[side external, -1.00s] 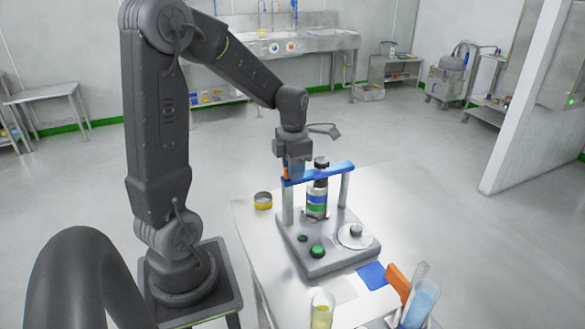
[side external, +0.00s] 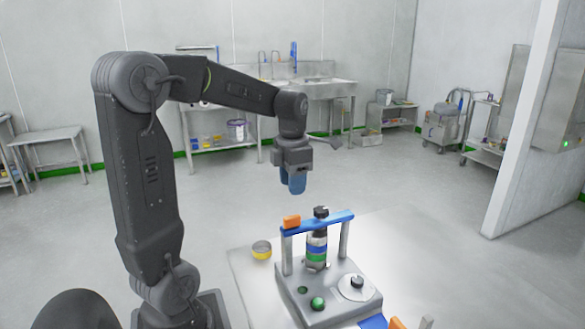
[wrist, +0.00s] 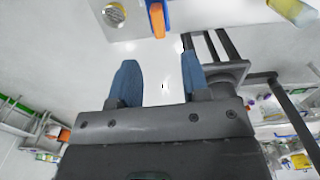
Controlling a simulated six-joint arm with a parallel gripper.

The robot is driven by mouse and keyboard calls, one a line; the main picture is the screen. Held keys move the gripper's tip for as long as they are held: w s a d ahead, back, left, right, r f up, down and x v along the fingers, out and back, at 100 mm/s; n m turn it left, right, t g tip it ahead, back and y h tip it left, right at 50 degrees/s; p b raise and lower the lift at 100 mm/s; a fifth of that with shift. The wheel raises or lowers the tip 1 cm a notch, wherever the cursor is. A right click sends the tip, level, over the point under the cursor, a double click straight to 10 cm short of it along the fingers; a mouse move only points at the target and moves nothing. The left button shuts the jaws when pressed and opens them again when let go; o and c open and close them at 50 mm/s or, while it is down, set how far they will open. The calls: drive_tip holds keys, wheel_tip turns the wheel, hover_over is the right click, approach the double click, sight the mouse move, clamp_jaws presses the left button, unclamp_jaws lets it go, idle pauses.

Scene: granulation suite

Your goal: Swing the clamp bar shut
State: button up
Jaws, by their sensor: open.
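The blue clamp bar (side external: 330,222) spans the top of the two grey posts of the fixture, with its orange end block (side external: 291,222) over the left post. A dark-capped bottle (side external: 317,250) with blue and green bands stands between the posts, its cap showing above the bar. My gripper (side external: 297,190) is above the orange end, apart from the bar, with its blue fingers pointing down. In the wrist view my gripper (wrist: 157,75) is open and empty. There the orange end block (wrist: 157,20) shows beyond the fingers, with a little of the blue bar beside it.
The grey fixture base (side external: 325,295) carries a green button (side external: 317,303) and a round plate with a dark knob (side external: 356,284). A yellow-banded tin (side external: 261,250) stands left of the fixture. The table (side external: 400,250) is clear to the right. A sink bench stands at the back.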

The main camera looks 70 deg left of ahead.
wheel_tip(320, 180, up, 4)
drive_tip(key=shift+f, duration=0.2)
idle(0.3)
drive_tip(key=s+d+f+n+t, duration=0.1)
drive_tip(key=d+n, duration=0.5)
drive_tip(key=n, duration=0.6)
drive_tip(key=s+d+n+t, duration=0.2)
drive_tip(key=s+d+n, duration=0.3)
drive_tip(key=n, duration=0.7)
drive_tip(key=s+d+f+n+t, duration=0.1)
drive_tip(key=s+d+n+t, duration=0.1)
drive_tip(key=d+n, duration=0.6)
drive_tip(key=s+n, duration=0.1)
drive_tip(key=n, duration=0.2)
drive_tip(key=shift+d+f+n+t, duration=0.3)
drive_tip(key=shift+d+n, duration=0.05)
drive_tip(key=shift+n, duration=0.05)
drive_tip(key=shift+o, duration=0.2)
